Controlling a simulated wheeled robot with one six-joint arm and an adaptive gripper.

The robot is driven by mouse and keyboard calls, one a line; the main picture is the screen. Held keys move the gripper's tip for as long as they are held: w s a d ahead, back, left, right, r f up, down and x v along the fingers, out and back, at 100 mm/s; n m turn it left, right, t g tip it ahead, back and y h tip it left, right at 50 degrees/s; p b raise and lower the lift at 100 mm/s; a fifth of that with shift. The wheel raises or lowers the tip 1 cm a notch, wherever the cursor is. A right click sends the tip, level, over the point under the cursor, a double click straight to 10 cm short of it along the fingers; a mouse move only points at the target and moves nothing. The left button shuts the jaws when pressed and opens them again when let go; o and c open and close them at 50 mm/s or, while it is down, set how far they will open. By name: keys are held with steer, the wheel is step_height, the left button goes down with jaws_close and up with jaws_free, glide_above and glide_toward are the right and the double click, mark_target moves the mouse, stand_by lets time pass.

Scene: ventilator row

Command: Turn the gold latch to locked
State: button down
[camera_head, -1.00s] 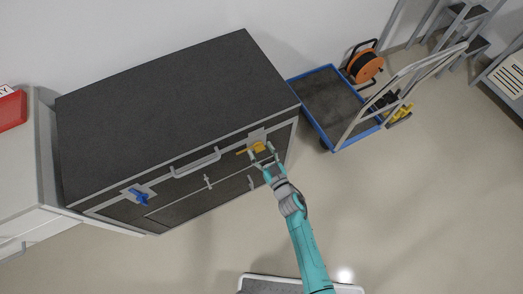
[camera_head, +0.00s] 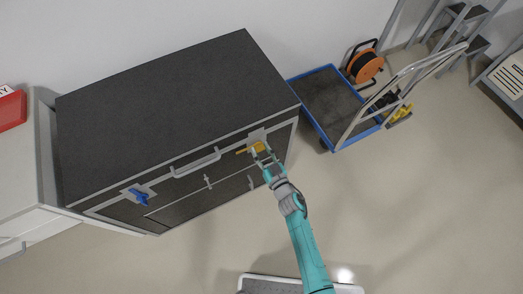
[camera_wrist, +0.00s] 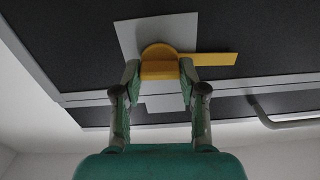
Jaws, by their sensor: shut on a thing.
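The gold latch (camera_head: 259,147) is on the upper right of the dark cabinet's front, on a light grey plate. In the wrist view the latch (camera_wrist: 158,62) has a rounded hub with a block, and a flat pointer that extends to the right. In the head view the pointer extends to the left. My gripper (camera_head: 264,154) is at the latch. In the wrist view my gripper (camera_wrist: 159,75) has its two fingers on either side of the block, shut on it. The fingers partly hide the plate.
A blue latch (camera_head: 139,196) is on the cabinet's left front. A grey handle (camera_head: 197,164) lies between the two latches. A blue-edged trolley (camera_head: 331,100) with a cable reel (camera_head: 365,66) stands at the right. The floor in front is mostly clear.

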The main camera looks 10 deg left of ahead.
steer(key=shift+w+d+f+m, duration=0.1)
steer(key=shift+m, duration=4.2)
steer(key=shift+d+f+m, duration=0.1)
steer(key=shift+m, duration=4.2)
steer(key=c, duration=0.6)
jaws_free()
steer(key=shift+c, duration=0.2)
steer(key=v, duration=1.2)
